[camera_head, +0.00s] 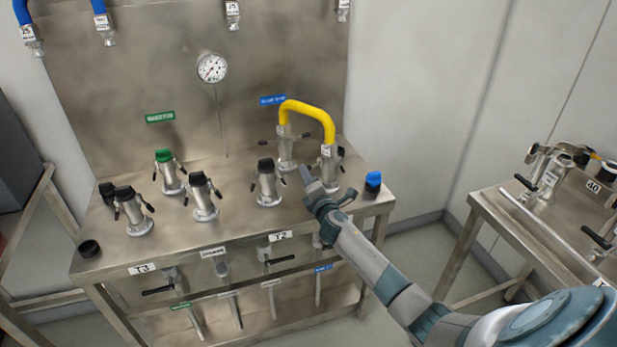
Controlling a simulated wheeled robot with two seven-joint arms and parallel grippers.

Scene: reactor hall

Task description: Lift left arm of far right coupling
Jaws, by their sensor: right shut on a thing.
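The far right coupling (329,171) is a silver metal fitting standing upright at the right of the steel bench. One end of a yellow hose (308,107) goes into its top. My right gripper (307,177) reaches in from the lower right and is at the left side of this coupling. It is shut on the coupling's left arm, which is mostly hidden by the fingers. The coupling's lower part is partly covered by the gripper. My left gripper is not in view.
The yellow hose's other end is on a coupling (285,150) behind. Several black-capped couplings and a green-capped coupling (170,176) stand to the left. A blue cap (373,181) sits at the bench's right edge. A second metal table (520,225) stands at right.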

